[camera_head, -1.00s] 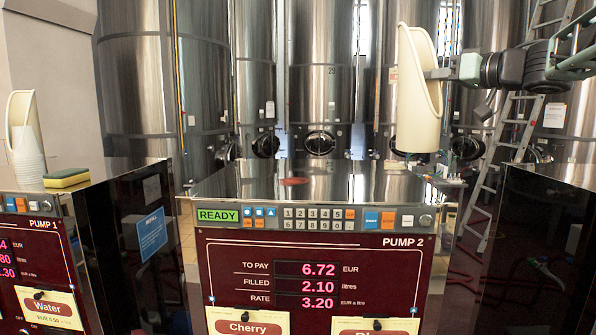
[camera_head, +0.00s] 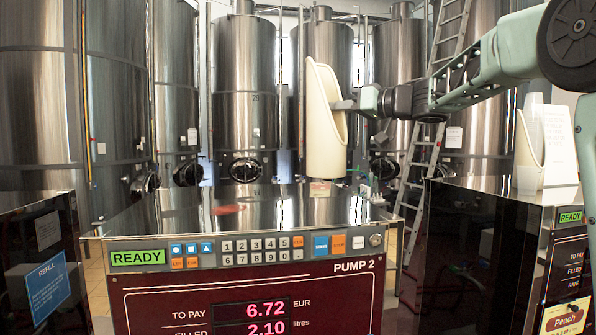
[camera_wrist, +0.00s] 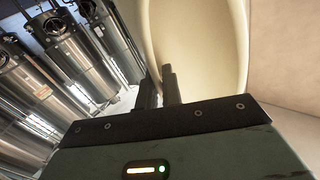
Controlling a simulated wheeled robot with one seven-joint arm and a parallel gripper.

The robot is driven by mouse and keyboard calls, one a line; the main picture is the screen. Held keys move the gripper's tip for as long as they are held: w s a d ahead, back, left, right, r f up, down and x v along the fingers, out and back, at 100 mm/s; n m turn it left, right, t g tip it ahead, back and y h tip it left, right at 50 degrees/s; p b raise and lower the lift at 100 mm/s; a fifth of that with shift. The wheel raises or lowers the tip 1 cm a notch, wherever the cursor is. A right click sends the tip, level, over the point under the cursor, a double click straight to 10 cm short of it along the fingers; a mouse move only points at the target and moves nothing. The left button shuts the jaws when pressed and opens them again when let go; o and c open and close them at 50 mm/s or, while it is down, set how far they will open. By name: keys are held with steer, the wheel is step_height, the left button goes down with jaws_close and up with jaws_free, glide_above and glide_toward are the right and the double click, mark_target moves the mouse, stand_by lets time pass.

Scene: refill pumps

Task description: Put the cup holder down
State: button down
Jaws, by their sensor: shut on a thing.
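The cup holder (camera_head: 325,125) is a tall cream scoop-shaped piece with a high curved back and an open front. It is held upright above the metal top of Pump 2 (camera_head: 180,208); whether its base touches the top cannot be told. My gripper (camera_head: 345,104) comes from the right and is shut on the holder's right side wall. In the wrist view the holder (camera_wrist: 200,55) fills the upper middle, with my gripper's dark fingers (camera_wrist: 160,90) at its wall.
A red disc (camera_head: 228,209) lies on the pump top, left of the holder. A second cream holder (camera_head: 530,145) with cups stands on the right pump. The dark left pump (camera_head: 40,245) stands apart. A ladder (camera_head: 425,150) and steel tanks (camera_head: 245,90) are behind.

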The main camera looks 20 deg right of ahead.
mark_target(339, 139)
step_height(339, 139, down, 7)
steer(key=shift+f, duration=0.25)
stand_by(0.3)
steer(key=c, duration=1.6)
jaws_free()
steer(key=shift+o, duration=0.2)
steer(key=b+v, duration=0.3)
steer(key=v, duration=0.9)
